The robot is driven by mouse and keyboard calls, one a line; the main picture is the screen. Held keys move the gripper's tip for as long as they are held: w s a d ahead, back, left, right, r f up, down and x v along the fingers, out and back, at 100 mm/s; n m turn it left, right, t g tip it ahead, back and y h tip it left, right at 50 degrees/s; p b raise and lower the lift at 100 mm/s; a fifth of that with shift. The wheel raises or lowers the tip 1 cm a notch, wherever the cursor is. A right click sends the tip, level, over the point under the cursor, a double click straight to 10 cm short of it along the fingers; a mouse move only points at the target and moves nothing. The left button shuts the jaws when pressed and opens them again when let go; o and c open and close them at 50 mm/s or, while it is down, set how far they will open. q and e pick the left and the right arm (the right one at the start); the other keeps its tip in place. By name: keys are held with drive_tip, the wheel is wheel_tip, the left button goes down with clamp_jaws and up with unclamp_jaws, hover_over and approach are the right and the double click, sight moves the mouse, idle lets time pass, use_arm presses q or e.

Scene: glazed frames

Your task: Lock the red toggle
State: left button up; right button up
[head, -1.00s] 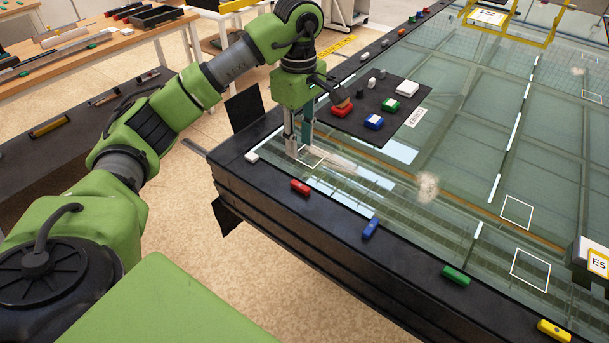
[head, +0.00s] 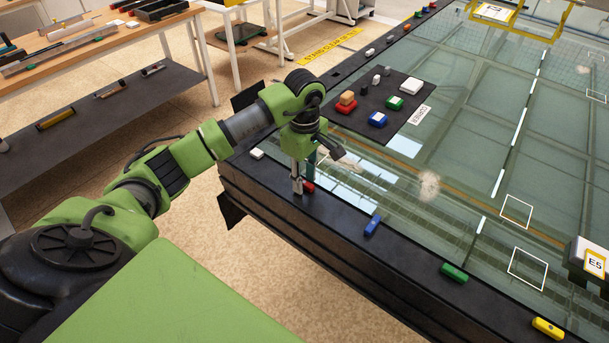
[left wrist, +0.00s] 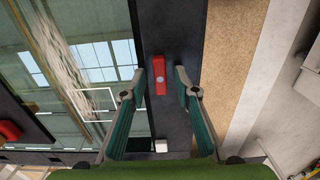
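The red toggle (head: 309,187) is a small red block on the dark frame edge of the glazed panel, partly hidden behind a finger in the head view. In the left wrist view the red toggle (left wrist: 159,70) lies lengthwise between the fingertips, with a pale round spot on it. My left gripper (head: 302,181) is over the frame edge at the toggle. In the left wrist view my left gripper (left wrist: 158,84) is open, with a gap on both sides of the toggle. My right gripper is not in view.
Along the same edge sit a white toggle (head: 257,153), a blue toggle (head: 373,225), a green toggle (head: 454,272) and a yellow toggle (head: 547,327). A dark mat (head: 362,125) with several coloured blocks lies on the glass. A box marked E5 (head: 594,257) stands at the right.

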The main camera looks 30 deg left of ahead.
use_arm(q)
clamp_jaws()
